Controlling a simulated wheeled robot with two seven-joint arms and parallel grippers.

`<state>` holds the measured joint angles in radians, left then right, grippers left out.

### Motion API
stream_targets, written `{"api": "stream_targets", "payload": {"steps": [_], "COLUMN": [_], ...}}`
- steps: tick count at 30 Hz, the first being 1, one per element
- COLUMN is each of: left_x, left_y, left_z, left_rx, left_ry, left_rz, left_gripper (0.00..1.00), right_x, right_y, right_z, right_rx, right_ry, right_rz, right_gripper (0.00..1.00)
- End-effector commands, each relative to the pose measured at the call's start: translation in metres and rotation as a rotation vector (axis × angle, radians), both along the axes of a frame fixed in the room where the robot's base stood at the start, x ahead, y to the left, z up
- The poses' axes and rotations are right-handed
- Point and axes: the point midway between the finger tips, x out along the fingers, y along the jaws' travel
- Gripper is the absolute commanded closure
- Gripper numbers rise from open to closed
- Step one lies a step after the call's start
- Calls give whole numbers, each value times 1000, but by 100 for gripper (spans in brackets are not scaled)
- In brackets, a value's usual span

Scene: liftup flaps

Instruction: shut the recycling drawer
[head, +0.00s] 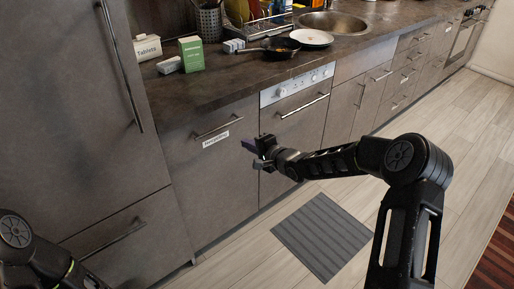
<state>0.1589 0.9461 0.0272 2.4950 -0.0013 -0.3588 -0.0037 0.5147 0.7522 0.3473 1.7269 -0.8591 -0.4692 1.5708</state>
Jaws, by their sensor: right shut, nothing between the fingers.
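The recycling drawer (212,180) is a tall grey-brown front with a bar handle (218,129) and a white label (216,139) near its top. It looks level with the cabinet fronts beside it; I cannot tell whether a small gap is left. My right gripper (259,151) is shut and empty, in front of the drawer's right edge by the dishwasher. I cannot tell whether it touches the front. My left arm shows at the lower left corner, but its gripper is out of view.
The dishwasher (293,143) stands right of the drawer, and a tall cabinet (70,110) stands left. Boxes, a pan (281,44) and a plate (311,38) are on the counter.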

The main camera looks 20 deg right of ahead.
Motion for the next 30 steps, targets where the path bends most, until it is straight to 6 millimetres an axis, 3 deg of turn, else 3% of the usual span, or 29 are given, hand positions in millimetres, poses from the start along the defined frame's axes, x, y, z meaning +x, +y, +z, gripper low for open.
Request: {"api": "stream_targets", "payload": {"steps": [3,9,25,30], "left_x": [0,0,0,0], "left_y": [0,0,0,0], "left_z": [3,4,4,4], "left_rx": [0,0,0,0], "left_ry": [1,1,1,1], "left_rz": [-1,-1,-1,0], "left_gripper": [76,76,76,76], "right_x": [-19,-34,-35,-35], "right_y": [-9,-14,-14,-15], "right_z": [7,12,11,10], "right_rx": [-2,-1,-7,-108], "right_ry": [0,0,-2,-36], "right_rz": [-2,0,2,32], "right_gripper": [100,100,100,100]}}
